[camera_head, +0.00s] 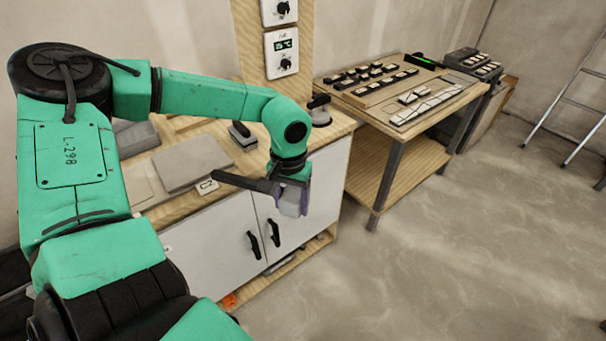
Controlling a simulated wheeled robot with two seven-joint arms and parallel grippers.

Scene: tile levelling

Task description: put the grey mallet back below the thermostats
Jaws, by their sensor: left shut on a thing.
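My left gripper (290,198) is in front of the white cabinet, beyond the counter's front edge. It is shut on the grey mallet, whose dark handle (240,182) sticks out to the left. Around the jaws, I cannot clearly tell the mallet's head from the fingers. Two white thermostats with black knobs are on the upright wooden panel behind the counter: the upper one (271,14) is cut by the top edge, and the lower one (273,62) has a green display. My left arm hides part of the counter below them. My right gripper is out of view.
The wooden counter (334,128) holds a grey tile (193,161), a black-handled tool (241,135) and a round-based tool (319,111). White doors (322,185) with black handles are below. A second table (436,115) at right carries rows of small pieces. The floor is open.

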